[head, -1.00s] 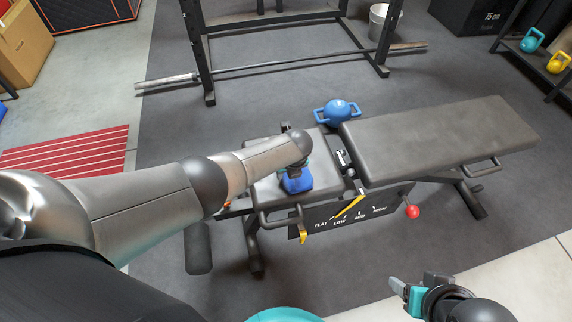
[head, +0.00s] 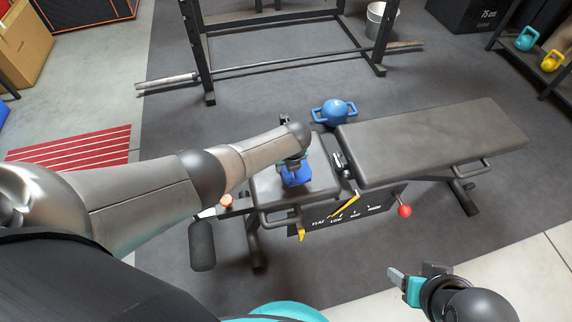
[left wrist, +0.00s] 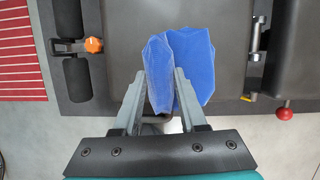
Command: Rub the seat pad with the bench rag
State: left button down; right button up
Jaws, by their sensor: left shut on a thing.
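The bench rag is a blue cloth (left wrist: 188,62), pinched between the fingers of my left gripper (left wrist: 160,85) in the left wrist view. In the head view the rag (head: 296,174) lies at the seat pad, under my left gripper (head: 290,160), which my arm partly hides. The seat pad (head: 324,181) is the short dark grey pad at the left end of the bench; it also fills the middle of the left wrist view (left wrist: 225,30). I cannot tell how firmly the rag touches it. My right gripper (head: 404,282) is at the lower right, away from the bench, its jaw gap unclear.
The long back pad (head: 435,143) extends right of the seat. A red knob (head: 404,211) and yellow pointer (head: 345,206) are on the front side. A barbell (head: 290,64) lies behind.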

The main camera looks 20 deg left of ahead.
pick_arm(q)
notch_tip(320, 180, up, 3)
jog(key=p, duration=0.3)
